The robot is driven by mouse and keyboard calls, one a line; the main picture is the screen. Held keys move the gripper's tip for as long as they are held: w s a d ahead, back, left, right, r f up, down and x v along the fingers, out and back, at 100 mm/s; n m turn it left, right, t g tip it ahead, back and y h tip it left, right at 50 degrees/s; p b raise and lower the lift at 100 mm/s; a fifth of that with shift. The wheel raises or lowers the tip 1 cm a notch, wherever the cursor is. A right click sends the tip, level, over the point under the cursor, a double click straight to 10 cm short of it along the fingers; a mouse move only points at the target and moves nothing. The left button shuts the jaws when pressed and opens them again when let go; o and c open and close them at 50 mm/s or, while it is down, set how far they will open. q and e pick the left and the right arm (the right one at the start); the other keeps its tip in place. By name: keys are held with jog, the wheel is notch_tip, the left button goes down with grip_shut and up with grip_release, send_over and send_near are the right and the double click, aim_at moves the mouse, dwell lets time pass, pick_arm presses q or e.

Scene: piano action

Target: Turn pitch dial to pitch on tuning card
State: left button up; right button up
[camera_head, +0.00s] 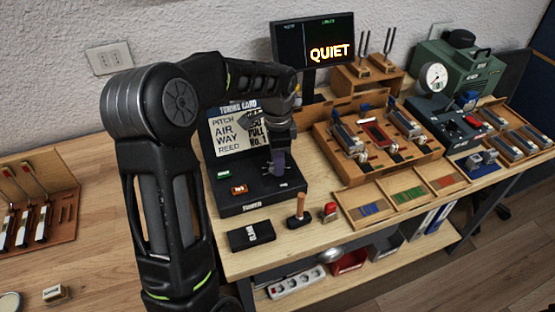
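The tuning card (229,137) stands upright at the back of the black tuner box (257,206). It reads PITCH, AIR, WAY, REED on the left. My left arm crosses in front of its right side, so the values there are only partly legible. My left gripper (279,168) points down at the right part of the tuner's top. A greyish-purple piece shows at its tips; I cannot tell whether this is the pitch dial or a fingertip. The finger gap is hidden. The dial's setting is not readable. My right gripper is not in view.
A green button (224,175) and an orange-lit switch (239,189) sit on the tuner's left. A screen (313,42) behind reads QUIET. A black block (251,235), a wooden-handled tool (300,210) and a red-topped piece (329,212) stand in front. A wooden action tray (378,140) lies right.

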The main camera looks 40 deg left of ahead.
pick_arm(q)
jog(key=o, duration=0.3)
jog(key=shift+o, duration=0.2)
notch_tip(320, 180, up, 8)
jog(key=shift+f+b, duration=0.1)
jog(key=shift+b, duration=0.25)
dwell(0.5)
